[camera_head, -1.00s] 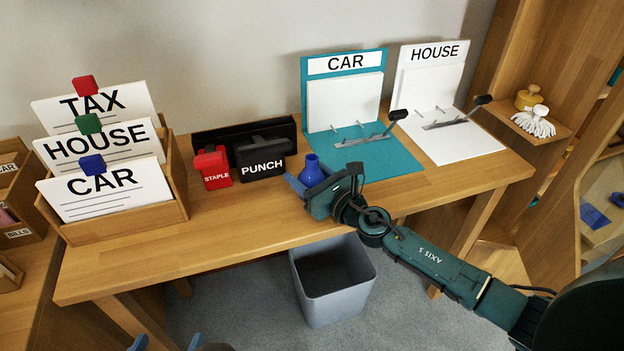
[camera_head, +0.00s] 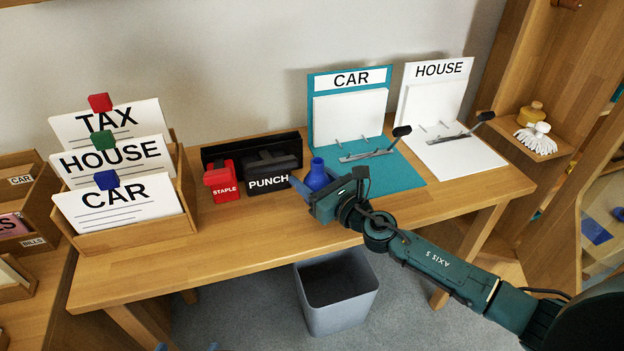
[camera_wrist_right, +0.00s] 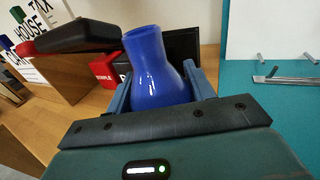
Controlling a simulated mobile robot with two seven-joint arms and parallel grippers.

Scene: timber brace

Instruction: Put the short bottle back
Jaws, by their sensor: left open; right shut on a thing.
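A short blue bottle (camera_head: 318,172) with a narrow neck and wide body is upright between the fingers of my right gripper (camera_head: 314,188), above the desk's middle. The right wrist view shows the bottle (camera_wrist_right: 155,65) gripped at its body, its neck and mouth free. Its base is hidden, so I cannot tell whether it touches the desk. My left gripper (camera_head: 187,347) shows only as two blue fingertips at the bottom edge, apart and with nothing visible between them.
The desk (camera_head: 230,243) holds a red stapler (camera_head: 222,185), a black punch (camera_head: 270,178), a card box (camera_head: 140,237), and teal CAR (camera_head: 400,172) and white HOUSE (camera_head: 470,160) boards. A grey bin (camera_head: 340,310) stands below. The desk's front left is clear.

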